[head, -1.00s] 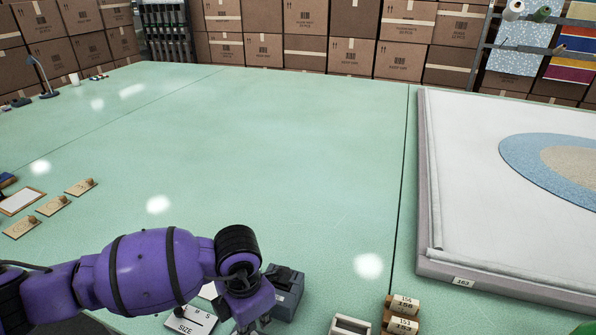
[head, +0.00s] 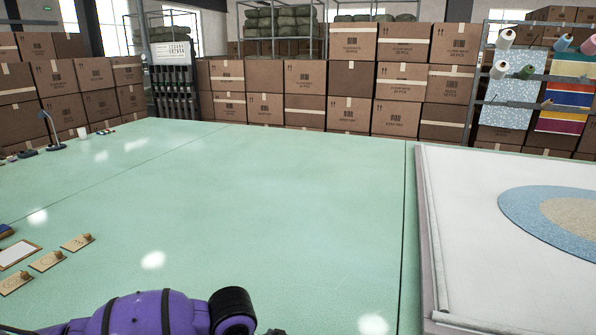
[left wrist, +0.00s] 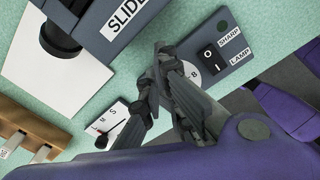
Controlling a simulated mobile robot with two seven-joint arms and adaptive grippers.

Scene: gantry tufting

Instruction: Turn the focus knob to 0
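In the left wrist view, a dark grey control box (left wrist: 236,62) carries a black rocker switch (left wrist: 209,53) and labels reading SHARP and LAMP. A pale round dial (left wrist: 191,70) on the box shows partly behind my left gripper (left wrist: 161,50), with what looks like an 8 on it. The focus knob itself is not clear; the fingers cover that area. The fingertips lie close together at the box, but I cannot tell whether they grip anything. In the head view only my purple left arm shows at the bottom edge. My right gripper is in neither view.
In the left wrist view, a grey device labelled SLIDE (left wrist: 112,25), a white sheet (left wrist: 50,75), a marked white card (left wrist: 104,121) and a wooden holder (left wrist: 35,135) are close by. In the head view, the green table (head: 270,210) is largely clear; a framed rug (head: 470,220) lies right.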

